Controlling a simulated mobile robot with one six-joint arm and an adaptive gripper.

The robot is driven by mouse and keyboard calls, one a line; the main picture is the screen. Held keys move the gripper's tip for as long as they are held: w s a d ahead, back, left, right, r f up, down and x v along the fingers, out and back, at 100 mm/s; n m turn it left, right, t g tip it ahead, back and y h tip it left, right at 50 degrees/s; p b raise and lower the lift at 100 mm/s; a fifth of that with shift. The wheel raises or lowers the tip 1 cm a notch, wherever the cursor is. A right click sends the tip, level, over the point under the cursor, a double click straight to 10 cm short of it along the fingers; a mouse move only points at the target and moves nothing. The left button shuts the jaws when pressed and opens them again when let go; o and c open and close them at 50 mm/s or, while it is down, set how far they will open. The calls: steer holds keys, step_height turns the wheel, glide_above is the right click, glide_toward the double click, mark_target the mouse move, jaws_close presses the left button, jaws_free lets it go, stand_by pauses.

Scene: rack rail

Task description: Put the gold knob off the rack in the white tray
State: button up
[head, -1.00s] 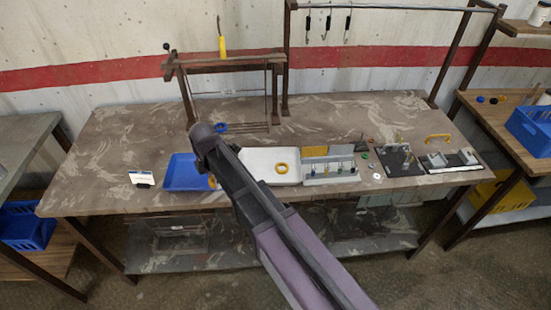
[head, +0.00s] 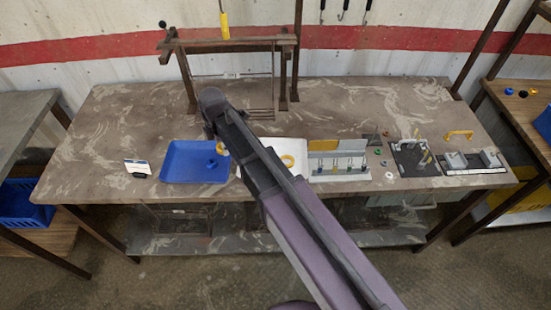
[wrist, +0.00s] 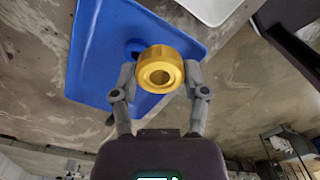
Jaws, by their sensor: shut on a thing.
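My gripper (wrist: 160,76) is shut on the gold knob (wrist: 161,64), a thick ring-like piece with a central hole. A yellow ring (head: 288,161) lies in the white tray. In the wrist view the white tray (wrist: 214,8) shows at the top, apart from the knob.
The blue tray (head: 182,168) holds a blue knob (head: 211,163). A brown rack (head: 180,85) stands behind my arm. Right of the white tray are a holder with several upright pieces (head: 340,171) and dark boards (head: 415,158). A small card (head: 137,166) stands left.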

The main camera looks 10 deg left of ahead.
steer(key=shift+w+d, duration=0.15)
steer(key=shift+d, duration=0.1)
steer(key=shift+d, duration=0.25)
steer(key=shift+m, duration=0.9)
steer(key=s+d+f+b, duration=0.1)
steer(key=d, duration=0.6)
steer(key=s+d+f+b, duration=0.1)
steer(key=d+b, duration=0.1)
steer(key=d, duration=0.6)
steer(key=s+d+f+b, duration=0.1)
steer(key=d+f, duration=0.1)
steer(key=d, duration=0.6)
steer(key=shift+s+f, duration=0.1)
steer(key=shift+s, duration=0.3)
steer(key=shift+w+a, duration=0.1)
steer(key=w+a, duration=0.2)
steer(key=a, duration=0.2)
steer(key=w+a+f+b, duration=0.1)
steer(key=w+a, duration=0.2)
steer(key=a, duration=0.1)
steer(key=w+a, duration=0.2)
steer(key=a, duration=0.2)
steer(key=shift+w+a+f+b, duration=0.2)
steer(key=shift+w+a+b, duration=0.05)
steer(key=shift+b, duration=0.1)
